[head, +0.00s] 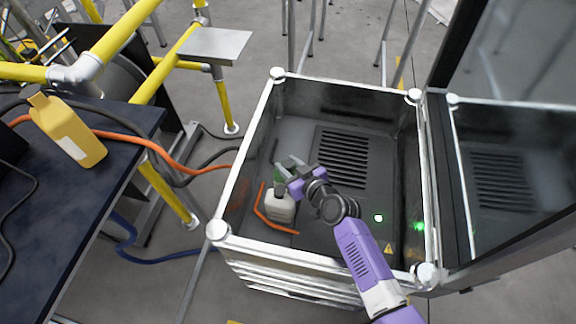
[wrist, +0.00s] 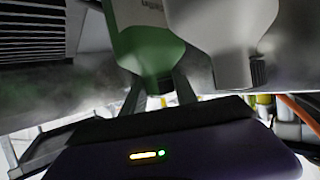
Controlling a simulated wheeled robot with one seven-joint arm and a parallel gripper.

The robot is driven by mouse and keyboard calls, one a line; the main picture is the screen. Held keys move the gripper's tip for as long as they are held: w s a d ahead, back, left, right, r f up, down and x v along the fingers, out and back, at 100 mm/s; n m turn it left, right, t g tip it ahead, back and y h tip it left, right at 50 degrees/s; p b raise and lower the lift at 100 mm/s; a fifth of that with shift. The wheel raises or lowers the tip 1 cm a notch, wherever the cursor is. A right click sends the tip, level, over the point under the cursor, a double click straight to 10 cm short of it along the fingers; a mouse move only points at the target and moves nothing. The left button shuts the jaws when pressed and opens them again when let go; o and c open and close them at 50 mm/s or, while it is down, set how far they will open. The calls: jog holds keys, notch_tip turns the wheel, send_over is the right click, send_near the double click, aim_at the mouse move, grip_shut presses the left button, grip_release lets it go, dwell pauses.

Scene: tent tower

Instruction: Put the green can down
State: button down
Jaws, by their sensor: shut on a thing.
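The green can (head: 281,170) is at my gripper (head: 290,177), over the left part of the metal-framed box. In the wrist view the green can (wrist: 150,45) has a green shoulder, a pale body and a dark cap. My gripper's fingers (wrist: 158,92) are shut on it at the cap end. In the head view my gripper hides part of the can. I cannot tell whether its base touches the surface below.
A white bottle (head: 281,208) stands close beside the can; it also shows in the wrist view (wrist: 225,35). An orange hose (head: 262,209) lies by it. The box (head: 231,188) has raised rims and a vent grille (head: 343,157). A yellow bottle (head: 70,130) is on the dark table.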

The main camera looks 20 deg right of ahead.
jog(key=shift+w, duration=0.1)
jog(key=c, duration=0.9)
grip_release()
jog(key=shift+c, duration=0.2)
jog(key=shift+r, duration=0.1)
jog(key=v, duration=1.2)
